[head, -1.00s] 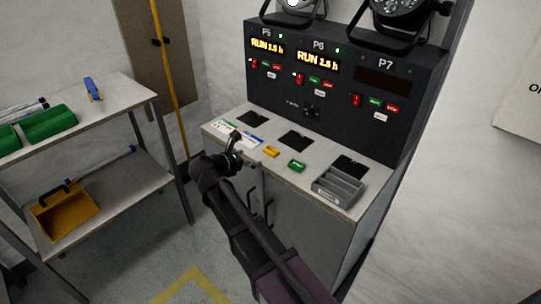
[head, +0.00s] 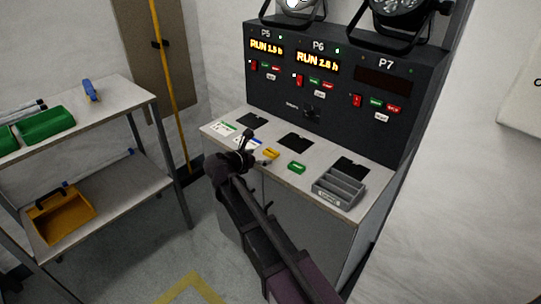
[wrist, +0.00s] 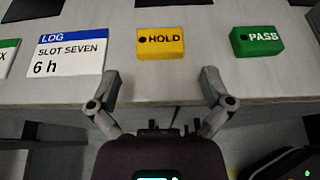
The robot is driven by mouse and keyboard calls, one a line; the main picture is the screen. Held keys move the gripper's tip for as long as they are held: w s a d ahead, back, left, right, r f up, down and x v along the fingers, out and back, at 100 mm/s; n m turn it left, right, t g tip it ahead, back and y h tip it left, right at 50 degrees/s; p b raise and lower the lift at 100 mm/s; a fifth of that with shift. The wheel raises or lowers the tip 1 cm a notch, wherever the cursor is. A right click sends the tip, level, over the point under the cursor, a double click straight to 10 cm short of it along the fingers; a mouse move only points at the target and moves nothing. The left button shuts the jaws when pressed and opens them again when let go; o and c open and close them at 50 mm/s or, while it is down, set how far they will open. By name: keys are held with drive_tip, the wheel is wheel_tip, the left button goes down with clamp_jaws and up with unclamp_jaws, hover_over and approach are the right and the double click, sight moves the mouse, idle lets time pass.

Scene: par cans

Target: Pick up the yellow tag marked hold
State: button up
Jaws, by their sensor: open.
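The yellow tag marked HOLD (wrist: 160,43) lies flat on the grey counter, and it also shows in the head view (head: 271,154). In the wrist view it sits ahead of my gripper (wrist: 160,90), roughly centred between the two spread fingers and beyond their tips. My gripper is open and empty at the counter's front edge; it also shows in the head view (head: 252,157), just left of the tag. The green PASS tag (wrist: 257,41) lies to the right of the yellow one, apart from it.
A LOG card reading slot seven, 6 h (wrist: 66,54) lies left of the yellow tag. A grey divided tray (head: 339,188) stands at the counter's right. The panel with P5, P6 and P7 (head: 320,85) rises behind. A shelf unit (head: 120,100) stands at left.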

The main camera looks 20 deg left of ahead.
sight(268, 154)
drive_tip(key=shift+b+x, duration=0.4)
drive_tip(key=shift+x, duration=1.1)
drive_tip(key=c, duration=0.8)
